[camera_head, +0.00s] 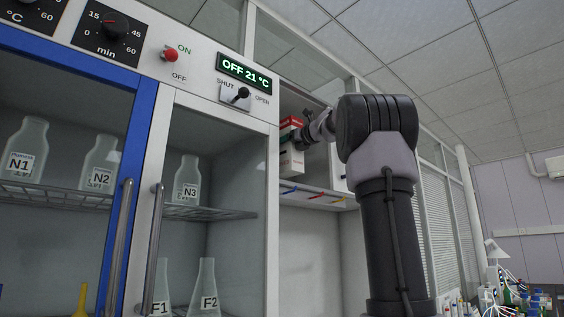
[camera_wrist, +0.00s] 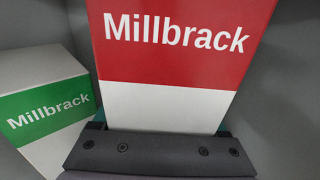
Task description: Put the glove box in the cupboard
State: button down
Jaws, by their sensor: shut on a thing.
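A red and white box marked "Millbrack" (camera_wrist: 170,50) fills the middle of the wrist view, between the fingers of my gripper (camera_wrist: 158,135). In the head view this box (camera_head: 291,124) shows at the open white wall cupboard (camera_head: 318,193), with my gripper (camera_head: 306,134) at its right side. A green and white "Millbrack" box (camera_wrist: 45,108) stands to the left of the held box in the wrist view, against grey inner walls. My wrist and arm hide part of the cupboard's inside. The held box's lower end is hidden by my gripper in the wrist view.
Left of the cupboard is a tall cabinet with glass doors, metal handles (camera_head: 153,250) and a control panel (camera_head: 190,60). Flasks (camera_head: 187,180) stand on its shelves. Coloured marks (camera_head: 316,195) line the cupboard's lower edge. A cluttered bench (camera_head: 510,298) is at far right.

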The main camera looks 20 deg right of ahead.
aim_at(298, 155)
notch_tip(298, 155, down, 4)
jog(key=shift+s+f, duration=0.1)
jog(key=shift+f, duration=0.1)
jog(key=shift+a+f, duration=0.1)
jog(key=shift+f, duration=0.35)
jog(key=shift+w+f, duration=0.2)
jog(key=shift+c, duration=1)
grip_release()
jog(key=shift+r, duration=0.2)
jog(key=v, duration=1.2)
